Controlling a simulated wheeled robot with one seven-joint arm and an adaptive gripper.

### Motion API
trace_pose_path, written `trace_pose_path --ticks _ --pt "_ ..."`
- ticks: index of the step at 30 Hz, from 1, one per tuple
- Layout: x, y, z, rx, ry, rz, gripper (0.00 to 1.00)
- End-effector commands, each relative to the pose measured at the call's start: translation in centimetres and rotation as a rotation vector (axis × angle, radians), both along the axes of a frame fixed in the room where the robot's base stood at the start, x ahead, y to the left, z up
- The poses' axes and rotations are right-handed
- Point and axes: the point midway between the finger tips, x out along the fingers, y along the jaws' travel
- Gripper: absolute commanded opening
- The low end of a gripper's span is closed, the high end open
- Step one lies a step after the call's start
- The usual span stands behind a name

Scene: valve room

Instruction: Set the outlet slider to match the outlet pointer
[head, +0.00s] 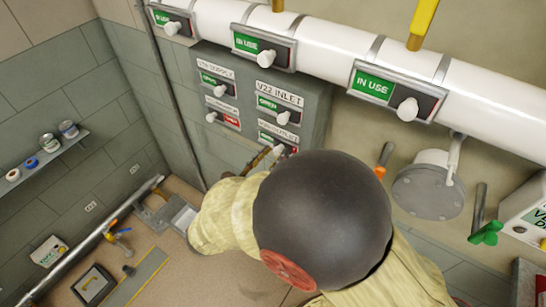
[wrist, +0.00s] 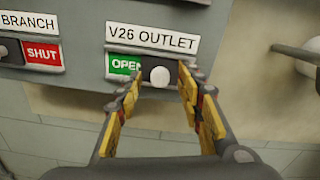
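The V26 OUTLET slider shows in the wrist view with a white knob (wrist: 160,77) and a green OPEN field (wrist: 125,66) left of it. Its label (wrist: 151,37) is above. My gripper (wrist: 162,83) is open, one finger on each side of the knob. The right fingertip is closer to the knob; I cannot tell whether it touches. In the head view my gripper (head: 266,157) is at the lower right of the grey panel, and my arm hides part of this slider's surroundings. I cannot tell which part is the outlet pointer.
The V22 INLET slider (head: 279,110) reads OPEN. A neighbouring BRANCH slider (wrist: 41,52) reads SHUT. White pipe (head: 325,45) above carries several IN USE sliders (head: 373,87). A yellow lever (head: 424,18), a round flange (head: 428,190) and a green handle (head: 487,233) are to the right.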

Motion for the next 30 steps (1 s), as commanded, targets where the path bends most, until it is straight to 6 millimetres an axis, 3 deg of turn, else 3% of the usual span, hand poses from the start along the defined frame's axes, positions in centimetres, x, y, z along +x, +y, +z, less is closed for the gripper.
trace_pose_path --ticks 9,30 --pt "0.2 -0.16 0.04 0.0 0.0 0.0 0.38" --pt "0.19 -0.16 0.03 0.0 0.0 0.0 0.0"
